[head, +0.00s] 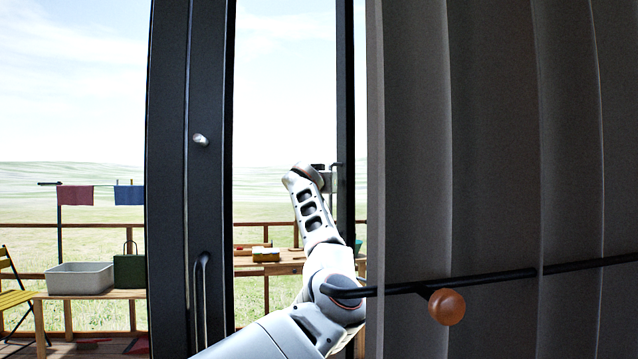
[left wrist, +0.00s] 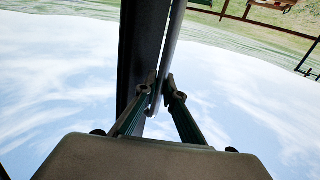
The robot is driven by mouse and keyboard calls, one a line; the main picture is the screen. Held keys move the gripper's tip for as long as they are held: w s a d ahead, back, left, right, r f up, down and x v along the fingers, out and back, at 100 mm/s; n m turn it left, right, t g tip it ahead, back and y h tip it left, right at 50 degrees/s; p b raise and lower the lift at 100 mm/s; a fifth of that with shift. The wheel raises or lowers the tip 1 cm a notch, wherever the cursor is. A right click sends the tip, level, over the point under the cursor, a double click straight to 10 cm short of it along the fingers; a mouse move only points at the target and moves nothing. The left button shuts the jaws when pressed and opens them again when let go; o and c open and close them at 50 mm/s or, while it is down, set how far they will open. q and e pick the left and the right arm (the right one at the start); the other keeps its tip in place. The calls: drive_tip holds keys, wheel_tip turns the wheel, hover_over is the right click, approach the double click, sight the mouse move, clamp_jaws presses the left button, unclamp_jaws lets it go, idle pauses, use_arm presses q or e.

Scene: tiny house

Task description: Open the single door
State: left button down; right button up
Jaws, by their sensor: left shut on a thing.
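The dark-framed door edge (head: 346,120) stands upright right of centre in the head view, with outdoors visible on both sides of it. My left gripper (head: 328,178) is at this edge, small and partly hidden by its own wrist. In the left wrist view, the dark door frame (left wrist: 141,45) runs up the picture with a slim bar handle (left wrist: 174,40) beside it. My left gripper (left wrist: 161,88) has its fingers on both sides of the handle near its end, shut on it. My right gripper is in neither view.
A dark post (head: 168,180) with a curved handle (head: 203,290) and a small knob (head: 200,140) stands left. A grey curtain (head: 490,180) fills the right; a dark rod with an orange ball (head: 447,306) crosses it. Outside are a bin (head: 80,280) and a railing.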

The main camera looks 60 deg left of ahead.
sight(341, 183)
use_arm(q)
drive_tip(key=w, duration=0.4)
drive_tip(key=shift+w+a+f, duration=0.2)
drive_tip(key=shift+a, duration=0.15)
drive_tip(key=c, duration=2.2)
unclamp_jaws()
drive_tip(key=shift+w+d+r, duration=0.1)
drive_tip(key=shift+o, duration=0.2)
